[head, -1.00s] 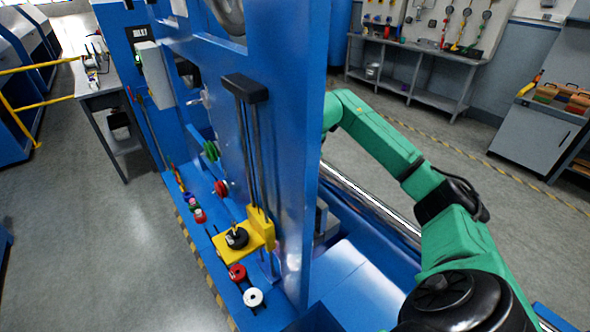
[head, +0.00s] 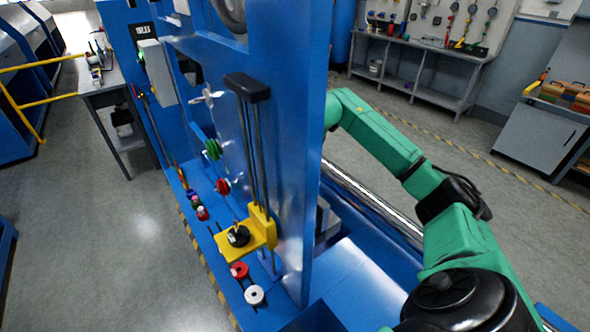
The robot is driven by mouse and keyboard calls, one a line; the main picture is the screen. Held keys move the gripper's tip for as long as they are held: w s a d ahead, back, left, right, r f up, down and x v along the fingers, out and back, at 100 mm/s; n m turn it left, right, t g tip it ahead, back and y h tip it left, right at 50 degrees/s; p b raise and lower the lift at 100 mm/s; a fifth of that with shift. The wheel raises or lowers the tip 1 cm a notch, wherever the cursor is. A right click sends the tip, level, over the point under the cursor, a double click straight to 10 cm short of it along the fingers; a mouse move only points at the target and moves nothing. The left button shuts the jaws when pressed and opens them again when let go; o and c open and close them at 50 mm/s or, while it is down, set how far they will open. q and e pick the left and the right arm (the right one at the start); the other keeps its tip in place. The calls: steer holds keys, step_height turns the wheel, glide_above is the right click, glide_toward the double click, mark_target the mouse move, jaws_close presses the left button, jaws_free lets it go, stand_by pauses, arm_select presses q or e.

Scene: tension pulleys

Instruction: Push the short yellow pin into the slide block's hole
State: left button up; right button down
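The yellow slide block (head: 242,242) sits low on two dark vertical rods (head: 250,150) fixed to the blue machine panel. A black round weight (head: 238,236) with a small upright stem rests on the block's flat plate. I cannot make out the block's hole or the short yellow pin for certain. My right arm, in green, comes in from the lower right and reaches behind the blue panel; its gripper is hidden there. My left gripper is not in view.
The blue panel (head: 285,130) stands between my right arm and the block. Green (head: 212,149) and red (head: 222,186) pulleys are mounted on the panel's face. Red (head: 239,270) and white (head: 254,295) spools stand on the blue ledge below. The floor at left is clear.

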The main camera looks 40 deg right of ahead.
steer(key=shift+a+f, duration=0.1)
steer(key=shift+a, duration=0.15)
steer(key=c, duration=0.9)
jaws_free()
steer(key=shift+o, duration=1.1)
steer(key=shift+a, duration=0.2)
steer(key=shift+o, duration=0.9)
steer(key=shift+d, duration=0.1)
steer(key=p+v, duration=0.3)
steer(key=v, duration=0.6)
